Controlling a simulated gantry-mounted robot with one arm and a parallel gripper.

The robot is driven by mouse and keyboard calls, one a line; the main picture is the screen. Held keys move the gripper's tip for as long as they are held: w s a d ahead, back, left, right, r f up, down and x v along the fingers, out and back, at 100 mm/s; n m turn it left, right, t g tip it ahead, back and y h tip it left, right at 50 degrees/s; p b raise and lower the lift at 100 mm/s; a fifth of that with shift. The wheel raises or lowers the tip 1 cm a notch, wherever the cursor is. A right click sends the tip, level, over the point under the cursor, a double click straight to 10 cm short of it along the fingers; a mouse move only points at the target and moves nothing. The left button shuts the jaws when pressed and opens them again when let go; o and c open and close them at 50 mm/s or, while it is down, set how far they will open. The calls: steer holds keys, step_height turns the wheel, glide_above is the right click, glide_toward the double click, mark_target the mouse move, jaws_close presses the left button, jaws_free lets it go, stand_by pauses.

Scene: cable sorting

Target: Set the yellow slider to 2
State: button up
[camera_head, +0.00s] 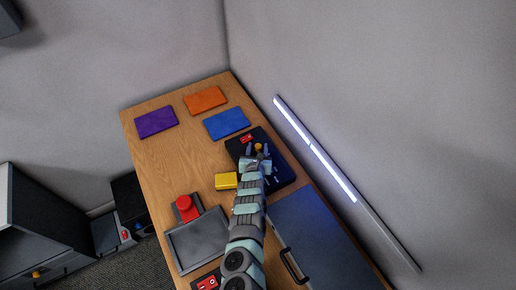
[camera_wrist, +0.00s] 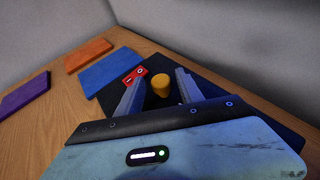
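The yellow slider knob (camera_head: 258,147) stands on a dark panel (camera_head: 275,180) on the wooden desk. In the wrist view the knob (camera_wrist: 160,88) is a short orange-yellow cylinder, seen between the two fingers of my gripper (camera_wrist: 159,77). My gripper (camera_head: 257,155) is open, with a gap showing on each side of the knob. No readable scale beside the slider shows; my gripper covers part of the panel.
Purple (camera_head: 156,121), orange (camera_head: 205,100) and blue (camera_head: 227,123) flat pads lie at the desk's far end. A yellow block (camera_head: 226,181) sits left of my arm. A red button (camera_head: 187,207) and grey tray (camera_head: 198,243) are nearer. A wall (camera_head: 380,110) borders the right side.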

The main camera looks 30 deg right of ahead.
steer(key=shift+o, duration=0.3)
steer(key=shift+s+a+r+p, duration=0.15)
steer(key=shift+s+r+p, duration=0.25)
steer(key=shift+p, duration=0.6)
steer(key=p+v, duration=0.8)
steer(key=p, duration=0.3)
steer(key=shift+s+a+r, duration=0.1)
steer(key=shift+s+a, duration=0.1)
steer(key=shift+a, duration=0.05)
steer(key=shift+s+a+r+p, duration=0.1)
steer(key=shift+s+a+p, duration=0.1)
steer(key=shift+s+p, duration=0.2)
steer(key=shift+s, duration=0.1)
